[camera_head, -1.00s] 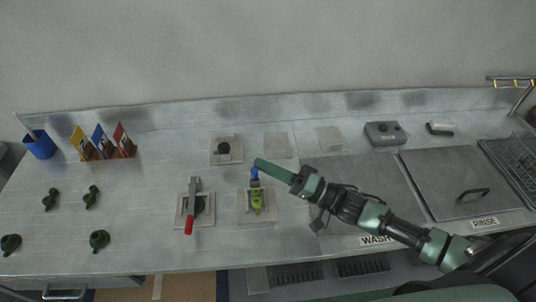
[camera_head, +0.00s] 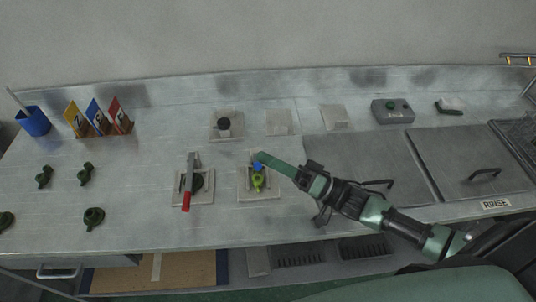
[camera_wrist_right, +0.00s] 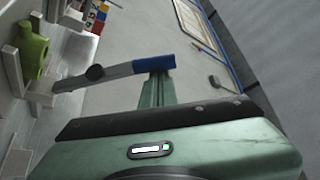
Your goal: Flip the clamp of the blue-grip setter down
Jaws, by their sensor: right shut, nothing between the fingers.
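The blue-grip setter (camera_head: 258,192) stands on the bench with a yellow-green part (camera_head: 258,181) on it. Its clamp lever stands raised off the bench, and its blue grip (camera_head: 258,167) is just behind the part in the head view. In the right wrist view the blue grip (camera_wrist_right: 154,64) ends a grey lever with a dark round knob. My right gripper (camera_head: 261,157) is shut and empty. Its fingertips are at the blue grip, on its far side in the head view; contact is not certain. My left gripper is not in view.
A red-grip setter (camera_head: 190,184) stands to the left with its lever lying towards the front. A plate with a black knob (camera_head: 224,124) and bare pale plates lie behind. Lidded sinks (camera_head: 465,158) are at right. Green parts (camera_head: 93,217) lie at left.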

